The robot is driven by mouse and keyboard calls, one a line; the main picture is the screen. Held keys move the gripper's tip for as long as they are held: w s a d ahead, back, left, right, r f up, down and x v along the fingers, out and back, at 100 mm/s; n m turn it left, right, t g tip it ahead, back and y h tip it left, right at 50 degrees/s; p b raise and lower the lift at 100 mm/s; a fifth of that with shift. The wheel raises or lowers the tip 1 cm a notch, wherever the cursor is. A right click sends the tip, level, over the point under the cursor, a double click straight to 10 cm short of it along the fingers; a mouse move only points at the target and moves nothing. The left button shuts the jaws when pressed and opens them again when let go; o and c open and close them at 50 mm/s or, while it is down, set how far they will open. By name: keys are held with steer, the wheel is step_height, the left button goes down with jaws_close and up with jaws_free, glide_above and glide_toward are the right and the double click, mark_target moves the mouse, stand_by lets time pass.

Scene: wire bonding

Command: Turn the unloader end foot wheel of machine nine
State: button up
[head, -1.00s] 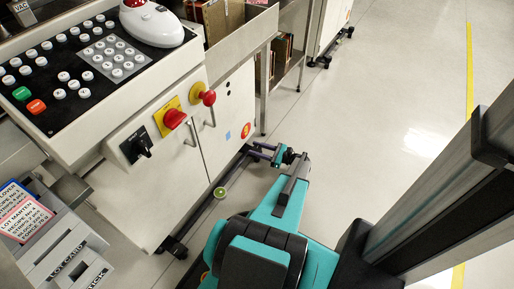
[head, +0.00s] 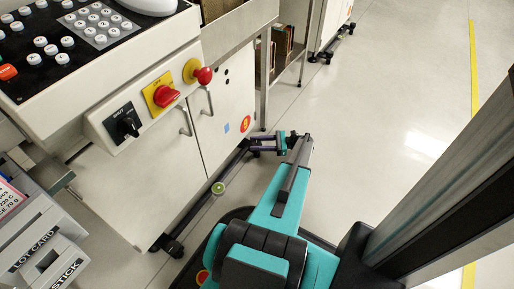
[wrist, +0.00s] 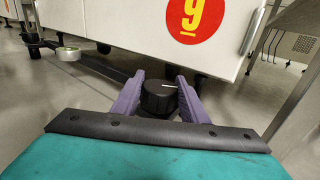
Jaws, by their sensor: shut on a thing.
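Machine nine is a cream cabinet (head: 215,120) with a red round sticker bearing a yellow 9 (head: 246,124), which also fills the top of the wrist view (wrist: 195,16). Its foot wheel (wrist: 158,101) is a black ridged knob with a white line on top, low beneath the panel near the cabinet's corner. My gripper (wrist: 160,92) has its two purple fingers on either side of the knob, shut on it. In the head view my gripper (head: 264,143) reaches down to the cabinet's far lower corner. The wheel is hard to make out there.
A castor (head: 172,246) stands at the near corner. A steel table leg (head: 266,80) is just beyond the gripper. The floor to the right is clear.

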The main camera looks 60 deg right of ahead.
steer(key=shift+f+n+g+y+b, duration=0.2)
steer(key=shift+n+g+y+b, duration=0.4)
steer(key=shift+b, duration=0.85)
steer(key=shift+r+y+b, duration=0.2)
steer(key=shift+y+b, duration=0.2)
steer(key=shift+b, duration=0.1)
steer(key=o, duration=1)
steer(key=shift+o, duration=0.2)
